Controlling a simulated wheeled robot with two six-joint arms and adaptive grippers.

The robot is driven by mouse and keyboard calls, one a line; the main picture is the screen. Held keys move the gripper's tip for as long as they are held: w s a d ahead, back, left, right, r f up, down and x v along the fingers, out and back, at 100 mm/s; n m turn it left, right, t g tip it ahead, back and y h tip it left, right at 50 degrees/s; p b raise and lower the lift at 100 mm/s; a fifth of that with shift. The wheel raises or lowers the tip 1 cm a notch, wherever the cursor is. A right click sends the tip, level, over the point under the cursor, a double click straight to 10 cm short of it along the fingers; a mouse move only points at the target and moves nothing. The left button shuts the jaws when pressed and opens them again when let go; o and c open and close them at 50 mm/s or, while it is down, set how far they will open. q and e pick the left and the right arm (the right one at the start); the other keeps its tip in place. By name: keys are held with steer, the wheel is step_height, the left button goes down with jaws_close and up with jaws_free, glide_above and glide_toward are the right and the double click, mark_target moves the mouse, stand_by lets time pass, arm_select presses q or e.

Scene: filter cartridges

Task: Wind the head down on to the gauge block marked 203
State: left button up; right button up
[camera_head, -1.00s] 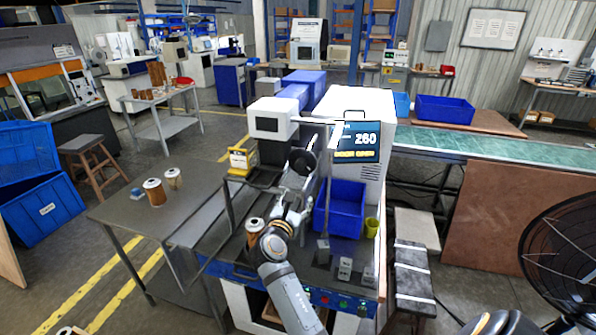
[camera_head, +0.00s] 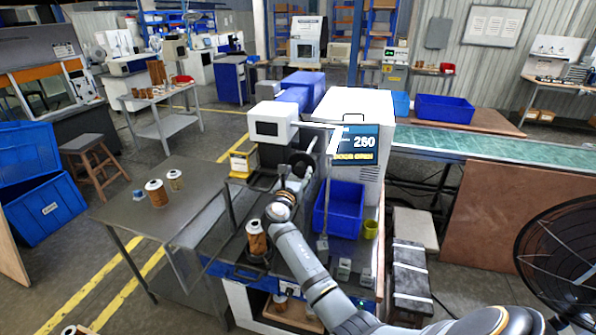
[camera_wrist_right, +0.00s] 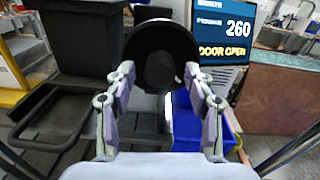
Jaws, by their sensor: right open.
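A screen (camera_head: 357,144) on the white machine reads 260 and DOOR OPEN; it also shows in the wrist view (camera_wrist_right: 222,32). A dark round handwheel (camera_head: 303,163) sits on the machine's front. My right gripper (camera_head: 290,178) is open in front of it. In the right wrist view the wheel's dark disc (camera_wrist_right: 160,45) lies ahead between and beyond the spread fingers (camera_wrist_right: 160,78); whether they touch it I cannot tell. Small grey blocks (camera_head: 344,267) stand at the bench's front right; their markings are unreadable. My left gripper is not in view.
A brown cartridge (camera_head: 257,240) stands on the bench left of my right arm. A blue bin (camera_head: 340,212) and a yellow-green cup (camera_head: 371,229) stand to the right. A side table (camera_head: 172,190) holds two more cartridges.

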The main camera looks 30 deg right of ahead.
jaws_close()
stand_by(0.4)
